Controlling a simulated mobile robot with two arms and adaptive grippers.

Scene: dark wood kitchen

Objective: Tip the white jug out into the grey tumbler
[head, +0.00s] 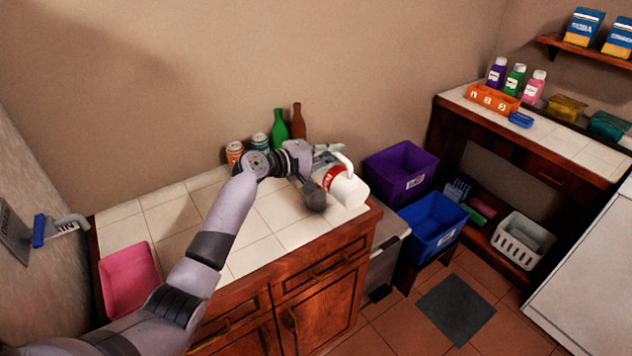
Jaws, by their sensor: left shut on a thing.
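The white jug (350,190) has a red label band and a loop handle. It is strongly tilted, at the right end of the tiled counter, with its handle upward. My left gripper (325,163) is shut on the jug; its fingers are partly hidden behind it. A dark grey rounded thing (315,199) shows just left of the jug, below my wrist. It may be the grey tumbler, but I cannot tell for sure. I cannot see the jug's inside or any liquid. My right gripper is out of view.
A green bottle (279,129), a brown bottle (298,122) and two cans (235,152) stand along the wall behind my arm. A pink tray (130,278) lies at the counter's left. Purple (402,170) and blue (432,222) bins stand right of the counter. The middle tiles are clear.

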